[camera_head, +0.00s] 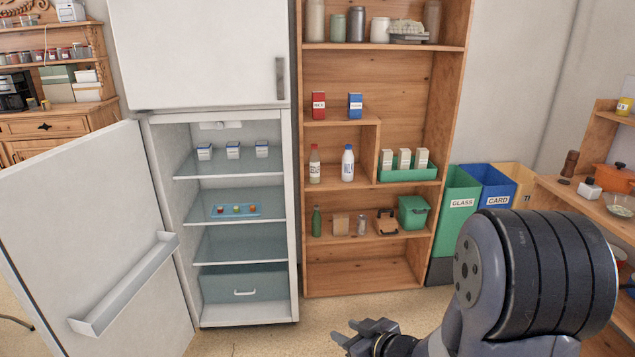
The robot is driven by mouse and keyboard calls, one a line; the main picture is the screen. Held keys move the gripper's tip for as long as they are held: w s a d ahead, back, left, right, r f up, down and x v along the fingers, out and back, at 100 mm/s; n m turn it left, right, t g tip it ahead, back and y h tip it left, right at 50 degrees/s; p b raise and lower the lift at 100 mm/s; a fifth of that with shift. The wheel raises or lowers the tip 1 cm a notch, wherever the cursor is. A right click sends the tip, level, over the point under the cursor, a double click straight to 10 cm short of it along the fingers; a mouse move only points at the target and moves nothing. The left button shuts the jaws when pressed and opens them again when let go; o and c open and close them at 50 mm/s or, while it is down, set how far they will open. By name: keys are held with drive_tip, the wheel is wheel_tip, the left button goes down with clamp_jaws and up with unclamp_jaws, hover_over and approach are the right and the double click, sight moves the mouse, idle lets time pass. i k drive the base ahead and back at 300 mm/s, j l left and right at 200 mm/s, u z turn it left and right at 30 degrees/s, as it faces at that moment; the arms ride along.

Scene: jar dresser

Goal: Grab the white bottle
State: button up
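A white bottle (347,163) with a blue cap stands upright on the middle shelf of the wooden shelf unit (367,269). A second bottle (314,164), with a reddish cap and a pale label, stands just to its left, apart from it. My gripper (350,334) is low at the bottom of the view, below and in front of the shelf unit, well away from the white bottle.
The fridge (292,215) is left of the shelf unit, its lower door (90,230) swung open. A green tray (410,174) of cartons sits right of the bottle past a wooden divider. Bins (457,200) stand to the right. The floor before the shelves is clear.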

sight(348, 160)
drive_tip(key=i, duration=1.7)
drive_tip(key=i+z, duration=0.15)
drive_tip(key=i, duration=0.25)
drive_tip(key=i+j+z, duration=0.15)
drive_tip(key=i, duration=0.3)
drive_tip(key=i+j+z, duration=0.2)
drive_tip(key=i, duration=0.2)
drive_tip(key=i+j+z, duration=0.15)
drive_tip(key=i, duration=0.25)
